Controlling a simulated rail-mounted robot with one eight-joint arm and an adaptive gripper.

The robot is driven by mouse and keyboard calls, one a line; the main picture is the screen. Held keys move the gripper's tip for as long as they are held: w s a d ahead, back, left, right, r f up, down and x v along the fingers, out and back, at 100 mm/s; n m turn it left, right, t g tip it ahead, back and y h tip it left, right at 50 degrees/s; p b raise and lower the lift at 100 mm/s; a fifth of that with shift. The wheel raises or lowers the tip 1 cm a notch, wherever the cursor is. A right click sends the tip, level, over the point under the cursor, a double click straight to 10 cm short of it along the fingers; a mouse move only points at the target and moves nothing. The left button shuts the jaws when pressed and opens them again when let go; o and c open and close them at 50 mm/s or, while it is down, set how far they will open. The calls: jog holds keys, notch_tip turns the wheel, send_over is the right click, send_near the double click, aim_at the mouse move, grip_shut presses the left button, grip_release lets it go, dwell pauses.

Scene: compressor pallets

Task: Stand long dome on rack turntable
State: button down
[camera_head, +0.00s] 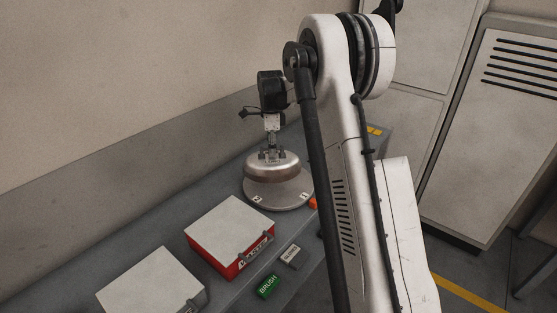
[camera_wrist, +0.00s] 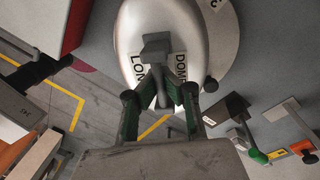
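The long dome (camera_head: 272,167) is a silver, rounded cover. In the head view it is upright over the pale round turntable (camera_head: 280,193), which has small labels on its rim. I cannot tell whether the dome touches it. In the wrist view the dome (camera_wrist: 133,25) shows split "LON" and "DOME" lettering and a grey top handle (camera_wrist: 157,44). The turntable rim (camera_wrist: 226,38) shows to its right. My gripper (camera_head: 271,151) points down from above. In the wrist view its fingers (camera_wrist: 158,80) close in on both sides of the handle and look shut on it.
A red box with a pale lid (camera_head: 230,228) and another pale-lidded box (camera_head: 152,283) stand on the grey bench. A green BRUSH block (camera_head: 268,286) and a grey labelled block (camera_head: 291,256) lie near its front edge. A wall runs behind; cabinets (camera_head: 495,120) stand at right.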

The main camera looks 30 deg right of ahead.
aim_at(278, 154)
jog(key=shift+w+d+f, duration=0.1)
jog(key=shift+d+f, duration=0.35)
jog(key=shift+d, duration=0.25)
jog(key=shift+w+d+f, duration=0.1)
jog(key=shift+d+f, duration=0.3)
jog(key=shift+d, duration=0.25)
jog(key=shift+f+p, duration=0.5)
jog(key=shift+f, duration=1.45)
jog(key=shift+f, duration=0.15)
jog(key=c, duration=1.9)
grip_release()
jog(key=shift+s+r, duration=0.1)
jog(key=shift+r, duration=0.1)
